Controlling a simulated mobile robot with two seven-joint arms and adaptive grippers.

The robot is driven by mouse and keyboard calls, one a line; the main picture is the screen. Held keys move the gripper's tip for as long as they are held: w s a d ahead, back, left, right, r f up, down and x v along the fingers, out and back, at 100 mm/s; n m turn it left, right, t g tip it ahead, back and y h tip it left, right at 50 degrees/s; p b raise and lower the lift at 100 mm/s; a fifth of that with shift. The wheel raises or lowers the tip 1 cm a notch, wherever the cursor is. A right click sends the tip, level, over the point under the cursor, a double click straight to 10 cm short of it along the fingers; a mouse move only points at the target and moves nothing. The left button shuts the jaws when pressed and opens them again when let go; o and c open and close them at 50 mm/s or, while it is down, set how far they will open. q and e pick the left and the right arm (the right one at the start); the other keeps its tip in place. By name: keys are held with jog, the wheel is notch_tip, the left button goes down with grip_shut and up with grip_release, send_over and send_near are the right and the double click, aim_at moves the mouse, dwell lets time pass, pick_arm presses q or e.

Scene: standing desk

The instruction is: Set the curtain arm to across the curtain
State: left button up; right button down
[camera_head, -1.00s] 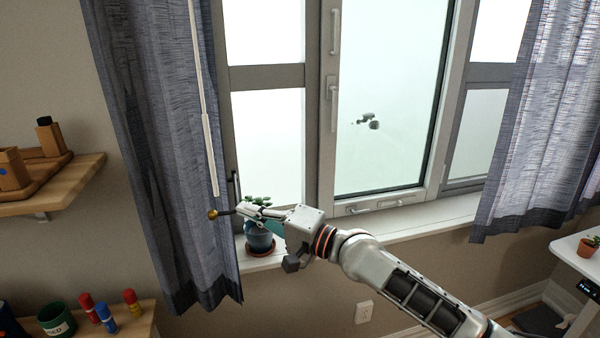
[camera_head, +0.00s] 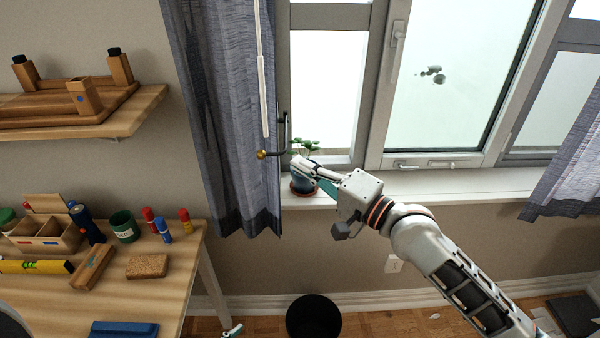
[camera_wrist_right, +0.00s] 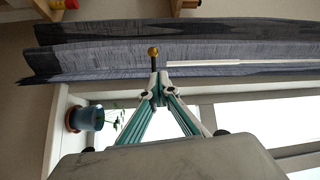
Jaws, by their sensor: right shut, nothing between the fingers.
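The curtain arm (camera_head: 271,153) is a dark bent rod with a brass ball at its end, beside the window frame. Its lower bar points left, and the ball lies in front of the right edge of the left grey-blue curtain (camera_head: 222,120). In the right wrist view the curtain arm (camera_wrist_right: 153,64) shows just beyond the fingertips, its ball over the curtain. My right gripper (camera_head: 296,160) is shut and empty, its tips close to the rod; I cannot tell whether they touch. It also shows in the right wrist view (camera_wrist_right: 157,82). My left gripper is not in view.
A blue plant pot (camera_head: 303,184) stands on the sill (camera_head: 420,186) right by my right gripper. A white wand (camera_head: 262,95) hangs before the curtain. A wooden shelf (camera_head: 125,115) and a cluttered desk (camera_head: 175,268) are at left. A black bin (camera_head: 313,318) stands on the floor.

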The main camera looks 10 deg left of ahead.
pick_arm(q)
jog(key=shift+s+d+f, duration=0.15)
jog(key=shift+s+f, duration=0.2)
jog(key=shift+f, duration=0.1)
pick_arm(e)
jog(key=s, duration=0.4)
jog(key=shift+s+f, duration=0.25)
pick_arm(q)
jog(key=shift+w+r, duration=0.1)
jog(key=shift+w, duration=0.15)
